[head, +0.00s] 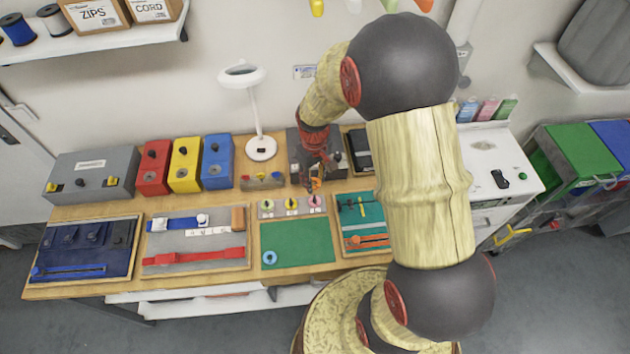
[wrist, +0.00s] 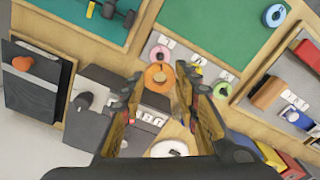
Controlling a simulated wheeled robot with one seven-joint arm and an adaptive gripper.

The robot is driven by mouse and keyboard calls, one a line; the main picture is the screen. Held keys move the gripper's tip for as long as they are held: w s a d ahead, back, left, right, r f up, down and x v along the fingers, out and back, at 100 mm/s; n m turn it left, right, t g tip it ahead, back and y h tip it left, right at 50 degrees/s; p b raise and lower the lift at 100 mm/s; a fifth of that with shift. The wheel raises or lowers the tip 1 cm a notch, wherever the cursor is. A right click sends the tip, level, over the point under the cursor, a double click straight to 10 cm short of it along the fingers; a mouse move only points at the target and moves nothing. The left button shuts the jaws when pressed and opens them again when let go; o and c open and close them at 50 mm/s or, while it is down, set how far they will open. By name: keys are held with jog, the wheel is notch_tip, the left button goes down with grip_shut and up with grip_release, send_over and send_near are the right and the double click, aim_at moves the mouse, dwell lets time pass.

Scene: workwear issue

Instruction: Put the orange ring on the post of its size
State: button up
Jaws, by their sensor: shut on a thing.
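The orange ring (wrist: 158,77) sits between the fingertips of my gripper (wrist: 160,86), which is shut on it. In the head view the orange ring (head: 315,184) shows small below my gripper (head: 314,178), just behind the row of posts. The post board (head: 279,215) carries three short posts in a row at the back of a green mat. A pink round piece (head: 315,201) is at the right-hand post; it shows just past the orange ring in the wrist view (wrist: 160,52). Ring and post sizes are hard to tell.
A light blue ring (head: 269,258) lies on the green mat (head: 300,245). A tray with tools (head: 365,222) is to the right, and a grey tray with red and blue straps (head: 195,243) to the left. A white lamp (head: 261,148) and coloured boxes (head: 185,165) stand behind.

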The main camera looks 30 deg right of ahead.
jog(key=shift+f+b, duration=1.85)
jog(key=shift+f, duration=1.05)
jog(key=shift+f+b, duration=0.3)
jog(key=shift+f, duration=0.6)
dwell(0.4)
jog(key=o, duration=0.8)
jog(key=shift+o, duration=0.9)
jog(key=shift+o, duration=1.1)
jog(key=shift+r, duration=0.1)
jog(key=shift+r+p, duration=2.45)
jog(key=shift+r, duration=0.95)
